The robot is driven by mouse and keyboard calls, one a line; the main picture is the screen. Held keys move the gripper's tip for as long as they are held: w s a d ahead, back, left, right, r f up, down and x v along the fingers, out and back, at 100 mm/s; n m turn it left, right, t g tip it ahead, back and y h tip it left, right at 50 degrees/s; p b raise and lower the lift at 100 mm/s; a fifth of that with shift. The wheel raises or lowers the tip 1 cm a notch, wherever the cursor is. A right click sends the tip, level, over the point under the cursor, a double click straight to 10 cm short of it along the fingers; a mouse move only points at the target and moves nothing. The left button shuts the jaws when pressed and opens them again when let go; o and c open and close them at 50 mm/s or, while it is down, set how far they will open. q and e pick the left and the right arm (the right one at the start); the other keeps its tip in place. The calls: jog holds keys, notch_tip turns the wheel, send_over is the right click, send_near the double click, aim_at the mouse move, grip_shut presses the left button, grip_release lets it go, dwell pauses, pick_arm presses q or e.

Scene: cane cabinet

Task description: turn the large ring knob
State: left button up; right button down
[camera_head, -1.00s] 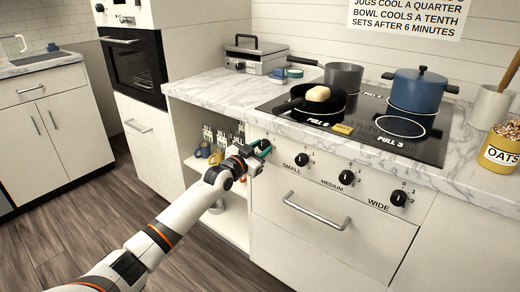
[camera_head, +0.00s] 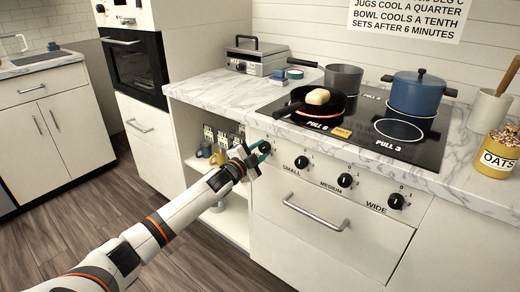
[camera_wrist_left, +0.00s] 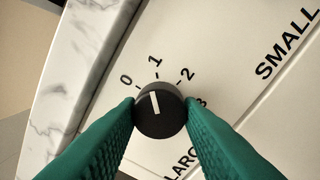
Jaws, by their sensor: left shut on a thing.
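The large ring knob, a round black knob with a white pointer line, shows in the left wrist view (camera_wrist_left: 160,112) with LARGE partly hidden beside it. Its pointer is up, between the 0 and 1 marks, nearer the 1. In the head view the knob (camera_head: 265,147) is the leftmost on the stove front. My left gripper (camera_head: 259,150) reaches it from the left, its green fingers shut on the knob's two sides, as the left wrist view (camera_wrist_left: 160,115) also shows. My right gripper is out of view.
Small (camera_head: 302,162), medium (camera_head: 345,180) and wide (camera_head: 396,201) knobs sit to the right, above a drawer handle (camera_head: 317,212). The countertop edge overhangs just above. A black pan (camera_head: 318,112) stands on the cooktop. Open shelves with mugs (camera_head: 204,150) lie left of the knob.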

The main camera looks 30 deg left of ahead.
pick_arm(q)
jog(key=shift+m, duration=2)
jog(key=m, duration=0.4)
jog(key=shift+m+h, duration=0.3)
jog(key=shift+m, duration=1.5)
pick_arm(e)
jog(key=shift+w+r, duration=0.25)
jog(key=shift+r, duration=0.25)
pick_arm(q)
jog(key=o, duration=1)
jog(key=shift+s, duration=0.1)
jog(key=s, duration=0.8)
jog(key=s+a, duration=0.1)
jog(key=s, duration=0.2)
jog(key=shift+s+f, duration=0.25)
jog(key=shift+s, duration=0.15)
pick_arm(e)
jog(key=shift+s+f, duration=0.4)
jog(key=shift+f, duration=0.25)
